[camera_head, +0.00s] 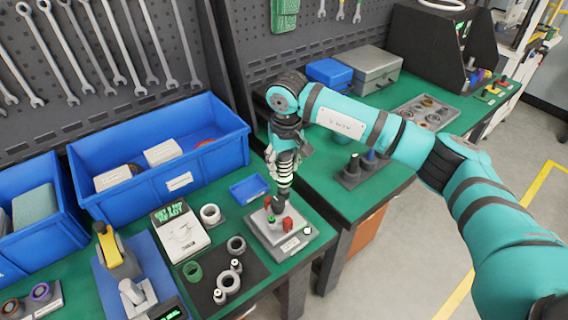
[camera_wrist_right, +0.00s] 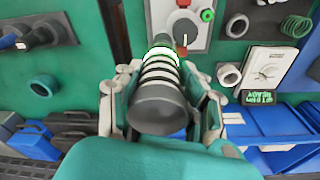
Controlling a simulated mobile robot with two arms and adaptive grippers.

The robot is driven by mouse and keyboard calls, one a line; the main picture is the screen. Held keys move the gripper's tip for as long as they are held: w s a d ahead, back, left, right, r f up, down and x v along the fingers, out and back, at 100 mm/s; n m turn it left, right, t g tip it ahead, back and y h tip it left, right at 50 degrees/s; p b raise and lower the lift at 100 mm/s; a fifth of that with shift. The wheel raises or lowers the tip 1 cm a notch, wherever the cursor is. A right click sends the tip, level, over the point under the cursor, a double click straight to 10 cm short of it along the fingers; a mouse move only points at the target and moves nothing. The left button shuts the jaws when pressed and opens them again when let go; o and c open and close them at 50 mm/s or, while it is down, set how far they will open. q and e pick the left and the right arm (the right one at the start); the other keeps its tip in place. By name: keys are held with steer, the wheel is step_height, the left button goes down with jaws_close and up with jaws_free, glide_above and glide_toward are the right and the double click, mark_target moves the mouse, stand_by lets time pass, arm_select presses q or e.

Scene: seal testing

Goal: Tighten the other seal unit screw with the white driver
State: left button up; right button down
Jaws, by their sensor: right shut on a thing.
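The seal unit (camera_head: 268,238) is a light grey block with red parts on top, near the front right corner of the left green bench. It also shows at the top of the right wrist view (camera_wrist_right: 207,38). My right gripper (camera_head: 284,176) is above the unit, pointing down, and is shut on the white driver. In the right wrist view the driver (camera_wrist_right: 158,88) has white and dark bands and a dark grey end, between the fingers. Its far end points at the unit; the tip and any contact with a screw are hidden. My left gripper is not in view.
A large blue bin (camera_head: 178,183) stands behind. A dark holder (camera_head: 352,178) with upright tools is on the right bench.

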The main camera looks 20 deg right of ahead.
steer(key=shift+r, duration=0.2)
steer(key=shift+r+p, duration=1.05)
steer(key=shift+r, duration=1.35)
